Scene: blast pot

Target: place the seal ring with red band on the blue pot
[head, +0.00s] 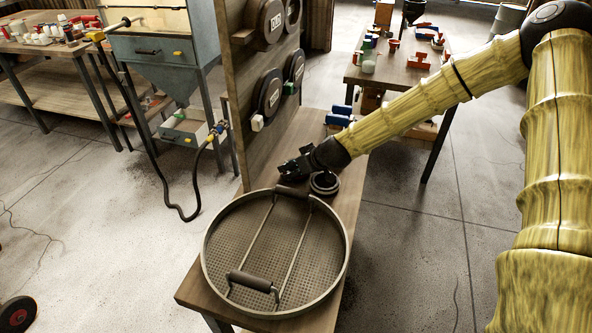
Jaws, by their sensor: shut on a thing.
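My gripper (291,170) is above the wooden bench, at the far side of a large round mesh tray. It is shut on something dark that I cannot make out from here. A small dark round piece with a pale rim (323,183) sits just below and to the right of my gripper; I cannot tell whether they touch. No red band shows at my gripper, and I cannot identify the seal ring with red band. I cannot pick out a blue pot with certainty. Small blue pieces (340,115) show at the bench's far end, partly behind my arm.
The round mesh tray (205,248) with two dark handles covers much of the bench (190,290). An upright board (236,60) with black discs (273,92) borders the bench's left. A blue-grey cabinet (150,50) with a hose stands left. A table (362,75) with small parts stands behind.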

